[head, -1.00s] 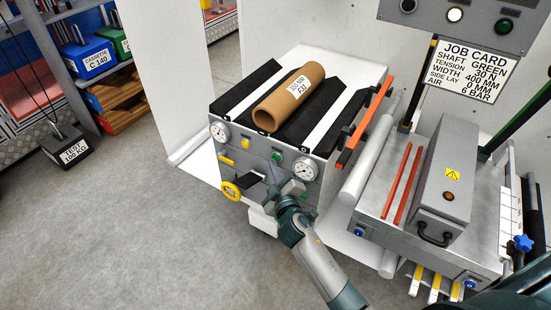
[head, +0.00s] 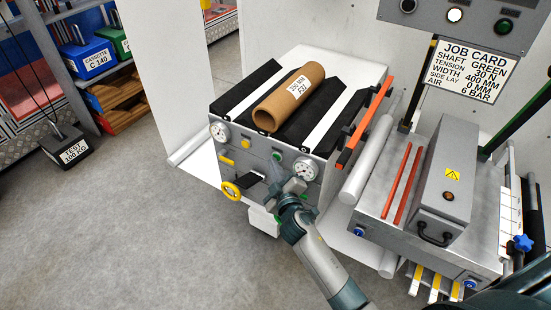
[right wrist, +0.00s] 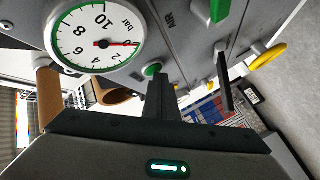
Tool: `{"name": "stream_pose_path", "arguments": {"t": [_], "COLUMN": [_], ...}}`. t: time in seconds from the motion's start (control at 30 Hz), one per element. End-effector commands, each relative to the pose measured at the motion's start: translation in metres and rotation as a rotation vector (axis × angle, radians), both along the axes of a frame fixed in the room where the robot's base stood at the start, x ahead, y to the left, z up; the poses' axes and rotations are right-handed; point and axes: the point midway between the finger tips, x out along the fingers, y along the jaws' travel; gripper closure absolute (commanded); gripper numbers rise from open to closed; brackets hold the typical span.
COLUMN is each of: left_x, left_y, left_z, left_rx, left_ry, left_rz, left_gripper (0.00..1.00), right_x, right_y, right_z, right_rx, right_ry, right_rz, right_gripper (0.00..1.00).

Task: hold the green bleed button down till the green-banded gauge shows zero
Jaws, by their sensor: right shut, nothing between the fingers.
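The green bleed button (head: 277,156) sits on the grey panel, left of the green-banded gauge (head: 305,169). In the right wrist view, the green button (right wrist: 152,69) lies just past the tip of my right gripper (right wrist: 160,84). The jaws are shut and hold nothing. I cannot tell whether the tip touches the button. The gauge (right wrist: 95,37) shows large and upside down there, with its red needle at about the 0 mark. In the head view my right gripper (head: 286,186) is in front of the panel, below the button. My left gripper is out of view.
A second gauge (head: 220,131), a yellow handwheel (head: 231,190) and a black lever (head: 248,180) are on the panel's left part. A green handle (right wrist: 220,10) is close by in the wrist view. A cardboard core (head: 290,97) lies on top.

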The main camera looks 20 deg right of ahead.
Motion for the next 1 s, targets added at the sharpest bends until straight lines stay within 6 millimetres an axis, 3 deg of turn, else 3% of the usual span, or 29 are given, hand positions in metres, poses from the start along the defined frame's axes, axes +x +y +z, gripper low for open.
{"name": "stream_pose_path", "arguments": {"t": [1.0], "left_x": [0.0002], "left_y": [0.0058], "left_z": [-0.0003], "left_rx": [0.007], "left_ry": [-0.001], "left_rz": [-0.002], "left_gripper": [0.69], "right_x": [0.0006], "right_y": [-0.0022], "right_z": [0.0001], "right_rx": [-0.001], "right_ry": [0.001], "right_rz": [-0.003], "right_gripper": [1.00]}}
